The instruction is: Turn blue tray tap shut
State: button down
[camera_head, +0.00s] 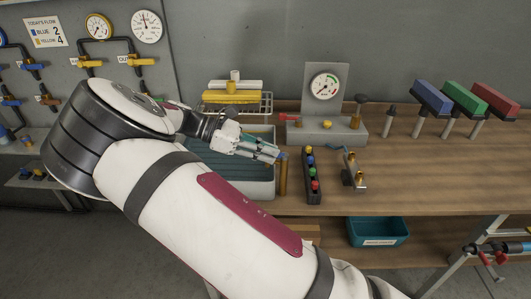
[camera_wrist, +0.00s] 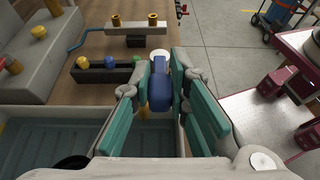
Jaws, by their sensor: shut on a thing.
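In the wrist view a blue tap handle (camera_wrist: 160,92) sits between the teal finger pads of my gripper (camera_wrist: 162,98), with a pale rounded piece just beyond it. The pads are close on both sides of it. In the head view my gripper (camera_head: 268,153) reaches over the right rim of the grey-green tray (camera_head: 262,190), and the handle is hidden by the fingers. A brass upright (camera_head: 283,176) shows at the tray's right end, below the fingertips. The tray also shows in the wrist view (camera_wrist: 40,115). How far the tap is turned cannot be told.
Right of the tray, a black rack (camera_head: 312,190) holds several coloured knobs. Beside it are a metal fitting with brass ends (camera_head: 353,170) and a gauge stand (camera_head: 325,130). The bench front right is clear.

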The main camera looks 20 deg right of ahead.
dwell(0.4)
jog(key=c, duration=1.5)
grip_release()
jog(key=v, duration=1.2)
jog(key=shift+w, duration=0.1)
